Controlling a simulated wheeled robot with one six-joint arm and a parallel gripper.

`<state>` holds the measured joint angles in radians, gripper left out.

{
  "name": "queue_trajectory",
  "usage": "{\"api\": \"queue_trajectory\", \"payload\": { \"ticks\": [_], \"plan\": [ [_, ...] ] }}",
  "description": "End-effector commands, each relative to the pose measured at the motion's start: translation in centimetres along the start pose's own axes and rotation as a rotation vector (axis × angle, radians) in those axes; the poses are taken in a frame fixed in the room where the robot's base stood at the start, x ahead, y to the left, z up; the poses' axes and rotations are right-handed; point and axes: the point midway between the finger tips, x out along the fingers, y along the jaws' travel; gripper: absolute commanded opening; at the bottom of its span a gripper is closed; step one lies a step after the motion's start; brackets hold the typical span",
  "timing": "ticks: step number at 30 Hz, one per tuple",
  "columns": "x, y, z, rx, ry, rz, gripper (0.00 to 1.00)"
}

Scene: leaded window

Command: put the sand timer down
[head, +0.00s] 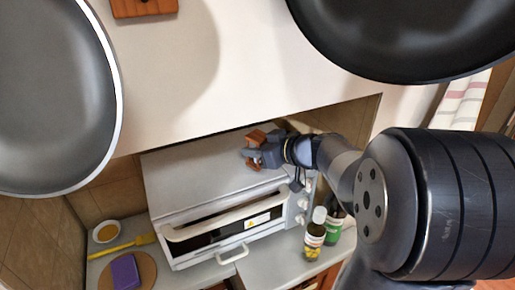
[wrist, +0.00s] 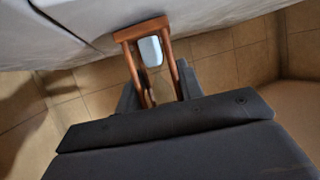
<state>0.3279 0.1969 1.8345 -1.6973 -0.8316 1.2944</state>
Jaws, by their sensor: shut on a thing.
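The sand timer (head: 257,136) has a brown wooden frame. In the wrist view, the timer (wrist: 142,29) shows its wooden end, posts and pale glass bulb between the fingers. My gripper (head: 254,154) is shut on it, over the right part of the top of a white toaster oven (head: 185,178). In the wrist view, my gripper (wrist: 158,92) covers the timer's near end. I cannot tell whether the timer touches the oven top.
Two dark pans (head: 45,95) (head: 410,30) hang close in front. Two bottles (head: 315,236) (head: 335,222) stand right of the oven. A small bowl (head: 106,232), a yellow utensil (head: 122,246) and a purple block (head: 125,272) on a round board lie left. The oven top's left part is clear.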

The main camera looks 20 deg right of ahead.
Motion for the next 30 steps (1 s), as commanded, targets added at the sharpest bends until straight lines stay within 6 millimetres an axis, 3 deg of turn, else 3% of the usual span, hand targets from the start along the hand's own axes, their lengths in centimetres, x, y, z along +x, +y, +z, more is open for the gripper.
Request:
{"api": "queue_trajectory", "payload": {
  "ticks": [8, 9, 16, 26, 30],
  "plan": [
    [0.1, 0.0, 0.3, 0.0, 0.0, 0.0, 0.13],
    [0.1, 0.0, 0.2, 0.0, 0.001, 0.0, 0.38],
    [0.1, 0.0, 0.2, -0.001, 0.001, 0.0, 0.57],
    [-0.1, 0.0, -0.2, -0.002, 0.001, 0.001, 0.58],
    [-2.1, 0.1, -0.2, -0.002, 0.003, 0.005, 0.58]
  ]
}}
